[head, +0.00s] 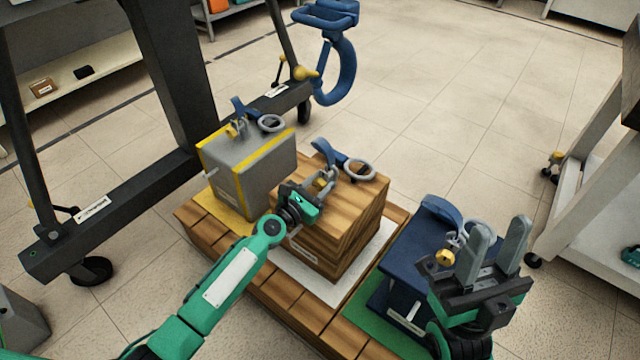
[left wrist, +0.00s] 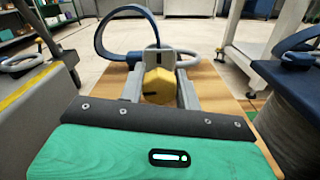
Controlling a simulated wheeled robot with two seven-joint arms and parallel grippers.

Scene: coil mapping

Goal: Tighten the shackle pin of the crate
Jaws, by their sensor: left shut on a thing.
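The wooden crate (head: 335,230) stands mid-pallet, with a blue shackle (head: 322,152) and a grey ring (head: 359,169) on top. My left gripper (head: 322,184) is at the crate's top near edge. In the left wrist view the left gripper (left wrist: 158,92) is shut on the gold shackle pin (left wrist: 157,86), one finger on each side. The blue shackle bow (left wrist: 118,38) arches behind the pin. The pin's threaded end is hidden. My right gripper (head: 495,248) is open and empty, in front of the blue crate (head: 395,270).
A grey crate with yellow edges (head: 265,170) stands left of the wooden one. All share a wooden pallet (head: 270,306). A blue hook (head: 340,75) hangs behind, beside a dark gantry frame (head: 180,80). A white cart (head: 585,190) stands right.

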